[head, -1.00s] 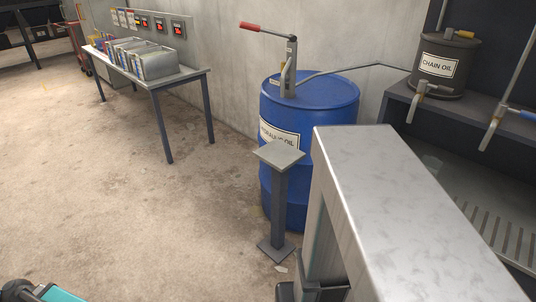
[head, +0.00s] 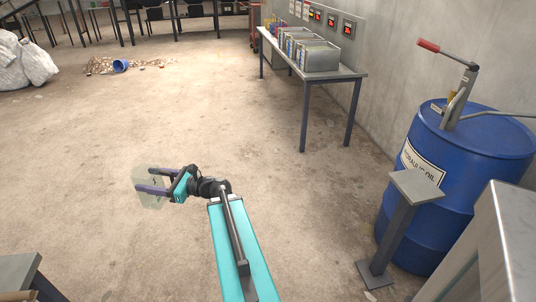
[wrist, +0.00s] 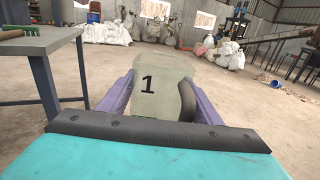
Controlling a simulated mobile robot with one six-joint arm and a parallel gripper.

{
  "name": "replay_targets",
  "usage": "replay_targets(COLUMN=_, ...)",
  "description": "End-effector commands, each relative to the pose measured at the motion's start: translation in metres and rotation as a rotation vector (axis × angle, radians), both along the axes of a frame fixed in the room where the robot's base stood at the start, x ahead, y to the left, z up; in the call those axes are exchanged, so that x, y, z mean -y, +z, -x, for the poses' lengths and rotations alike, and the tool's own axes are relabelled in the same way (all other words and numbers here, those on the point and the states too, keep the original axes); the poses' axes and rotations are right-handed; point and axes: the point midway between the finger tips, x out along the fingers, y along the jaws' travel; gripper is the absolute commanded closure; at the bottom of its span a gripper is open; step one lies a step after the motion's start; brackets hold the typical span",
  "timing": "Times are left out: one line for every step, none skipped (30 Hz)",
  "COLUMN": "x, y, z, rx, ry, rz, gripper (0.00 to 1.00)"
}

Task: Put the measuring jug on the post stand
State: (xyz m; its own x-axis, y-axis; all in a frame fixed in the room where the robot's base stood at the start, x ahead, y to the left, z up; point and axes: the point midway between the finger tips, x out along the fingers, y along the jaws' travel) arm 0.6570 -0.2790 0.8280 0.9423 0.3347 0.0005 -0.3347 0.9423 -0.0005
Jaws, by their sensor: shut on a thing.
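The measuring jug (head: 148,187) is translucent and greenish, held out over open floor left of centre in the head view. In the wrist view the jug (wrist: 158,88) shows a black number 1 and a handle on its right side. My gripper (head: 158,189) is shut on it, with a purple finger on each side. The post stand (head: 403,218) is a grey post with a square top plate and a foot plate, at the right in front of the blue drum. Its top is bare. The jug is well to the left of it.
A blue hydraulic oil drum (head: 460,165) with a red-handled pump stands behind the post stand. A metal housing (head: 485,255) is at the lower right. A table (head: 335,73) with metal bins stands by the wall. The middle floor is clear.

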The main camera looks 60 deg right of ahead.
Motion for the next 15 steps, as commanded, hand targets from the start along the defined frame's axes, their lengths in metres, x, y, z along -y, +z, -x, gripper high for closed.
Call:
replay_targets(x=0.019, y=0.006, z=0.007, rx=0.001, ry=-0.043, rz=0.000, gripper=0.68)
replay_targets(x=0.031, y=0.008, z=0.011, rx=0.000, ry=-0.069, rz=0.000, gripper=0.68)
replay_targets(x=0.045, y=0.010, z=0.017, rx=0.000, ry=-0.102, rz=0.000, gripper=0.68)
replay_targets(x=0.055, y=0.011, z=0.021, rx=0.000, ry=-0.126, rz=0.001, gripper=0.68)
replay_targets(x=0.066, y=0.012, z=0.025, rx=0.000, ry=-0.152, rz=0.000, gripper=0.68)
replay_targets(x=0.080, y=0.014, z=0.031, rx=0.000, ry=-0.184, rz=0.000, gripper=0.68)
replay_targets(x=0.091, y=0.016, z=0.036, rx=0.001, ry=-0.208, rz=0.000, gripper=0.68)
replay_targets(x=0.102, y=0.017, z=0.041, rx=0.001, ry=-0.233, rz=-0.001, gripper=0.68)
replay_targets(x=0.116, y=0.019, z=0.048, rx=0.001, ry=-0.265, rz=-0.001, gripper=0.68)
replay_targets(x=0.126, y=0.020, z=0.054, rx=0.001, ry=-0.289, rz=-0.001, gripper=0.68)
replay_targets(x=0.136, y=0.021, z=0.059, rx=0.001, ry=-0.314, rz=-0.001, gripper=0.68)
replay_targets(x=0.150, y=0.022, z=0.067, rx=0.001, ry=-0.345, rz=-0.001, gripper=0.68)
replay_targets(x=0.160, y=0.024, z=0.074, rx=0.001, ry=-0.370, rz=-0.001, gripper=0.68)
replay_targets(x=0.170, y=0.025, z=0.080, rx=0.002, ry=-0.395, rz=-0.001, gripper=0.68)
replay_targets(x=0.183, y=0.026, z=0.089, rx=0.002, ry=-0.427, rz=-0.001, gripper=0.68)
